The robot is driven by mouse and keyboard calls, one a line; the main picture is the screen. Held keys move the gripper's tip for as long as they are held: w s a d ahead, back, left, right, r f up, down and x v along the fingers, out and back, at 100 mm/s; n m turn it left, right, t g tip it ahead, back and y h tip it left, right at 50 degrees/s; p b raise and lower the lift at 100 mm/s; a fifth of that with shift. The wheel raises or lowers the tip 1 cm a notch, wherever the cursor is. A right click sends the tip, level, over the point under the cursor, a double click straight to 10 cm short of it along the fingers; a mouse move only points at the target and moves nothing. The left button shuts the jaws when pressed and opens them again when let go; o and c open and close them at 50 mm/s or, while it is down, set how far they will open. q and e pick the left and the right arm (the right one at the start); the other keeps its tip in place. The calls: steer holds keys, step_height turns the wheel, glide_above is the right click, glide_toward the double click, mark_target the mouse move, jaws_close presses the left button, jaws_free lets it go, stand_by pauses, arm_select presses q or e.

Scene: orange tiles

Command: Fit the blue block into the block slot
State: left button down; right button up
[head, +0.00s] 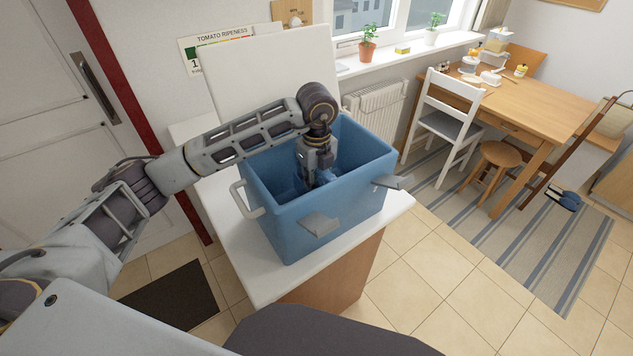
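A large blue open-topped bin (290,225) stands on a white counter. My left arm comes in from the left, and my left gripper (312,182) points down inside the bin. Its fingertips are low in the bin and partly hidden, so I cannot tell whether they are open or shut. A small blue shape (325,173) shows beside the fingers; it may be the blue block, but its colour blends with the bin. I cannot make out a block slot. My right gripper is not in view.
The white counter (237,245) has little free room around the bin. Grey tabs (319,224) stick out from the bin's front and right side, and a white handle (244,200) from its left. A white chair (440,115), a stool (497,160) and a wooden table (555,100) stand to the right.

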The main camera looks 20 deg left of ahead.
arm_select(q)
steer(key=c, duration=1.2)
jaws_free()
steer(key=shift+o, duration=0.2)
steer(key=shift+r, duration=5.95)
steer(key=shift+r, duration=0.15)
step_height(320, 180, up, 9)
steer(key=p, duration=0.9)
steer(key=shift+r+p, duration=0.45)
steer(key=shift+p, duration=0.15)
steer(key=shift+f, duration=0.1)
